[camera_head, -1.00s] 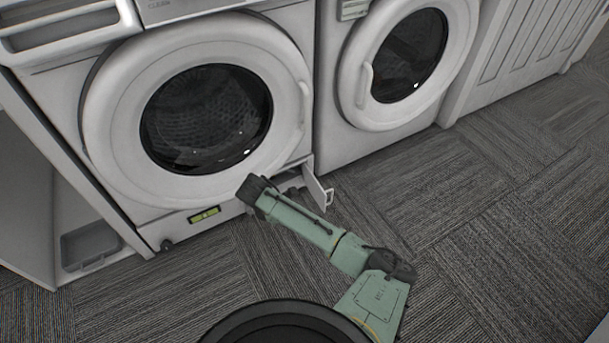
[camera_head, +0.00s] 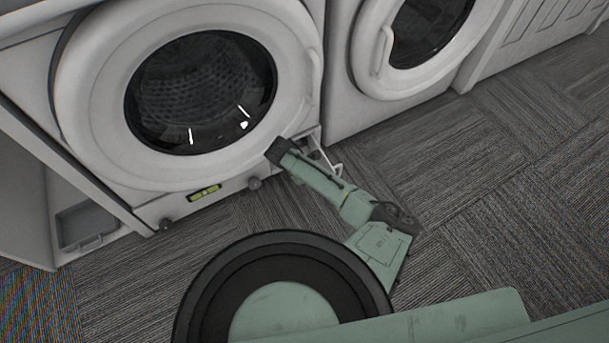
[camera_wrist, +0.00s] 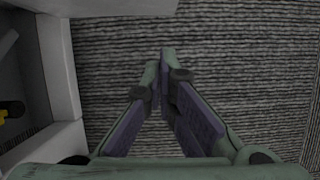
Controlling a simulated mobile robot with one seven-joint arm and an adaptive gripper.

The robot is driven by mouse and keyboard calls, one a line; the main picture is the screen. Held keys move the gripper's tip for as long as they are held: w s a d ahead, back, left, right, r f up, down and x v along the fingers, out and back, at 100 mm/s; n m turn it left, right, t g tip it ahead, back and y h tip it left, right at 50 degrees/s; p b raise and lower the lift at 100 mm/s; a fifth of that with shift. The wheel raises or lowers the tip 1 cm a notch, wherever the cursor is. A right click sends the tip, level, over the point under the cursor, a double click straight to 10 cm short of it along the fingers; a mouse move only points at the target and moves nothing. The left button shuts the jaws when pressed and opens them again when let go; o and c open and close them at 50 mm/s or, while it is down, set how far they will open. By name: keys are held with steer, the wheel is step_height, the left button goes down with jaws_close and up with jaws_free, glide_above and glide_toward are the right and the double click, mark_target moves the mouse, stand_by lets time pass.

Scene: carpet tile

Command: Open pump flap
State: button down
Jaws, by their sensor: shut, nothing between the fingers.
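The pump flap (camera_head: 327,160) is at the lower right corner of the left washing machine (camera_head: 80,125). It stands swung out from the front, hinged on its right side, with a small loop on its outer edge. My arm partly covers it and the opening beside it. My gripper (camera_wrist: 161,62) is shut and empty, its fingers over the carpet just outside the machine. In the head view my own arm hides the fingers. In the wrist view a white panel, seemingly the flap (camera_wrist: 100,7), runs along the top, apart from the fingertips.
The wrist view shows a white-edged recess at left with a black and yellow part (camera_wrist: 10,111) inside. A second front-loading machine (camera_head: 345,95) stands to the right. A small yellow-green level (camera_head: 204,193) sits on the left machine's base. Carpet at right is clear.

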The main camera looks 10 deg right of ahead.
mark_target(327, 160)
steer(key=d, duration=0.1)
steer(key=w+d+f, duration=0.1)
steer(key=d, duration=0.2)
steer(key=shift+w+d+f+b, duration=0.25)
steer(key=shift+b, duration=0.1)
steer(key=d+p, duration=0.1)
steer(key=d+n+p, duration=0.1)
steer(key=d, duration=0.1)
steer(key=d+n+t+p, duration=0.1)
steer(key=p, duration=0.1)
steer(key=shift+w+d+r, duration=0.15)
steer(key=shift+w, duration=0.1)
steer(key=shift+w+d, duration=0.15)
steer(key=shift+d, duration=0.15)
steer(key=shift+f, duration=0.2)
steer(key=shift+a, duration=0.1)
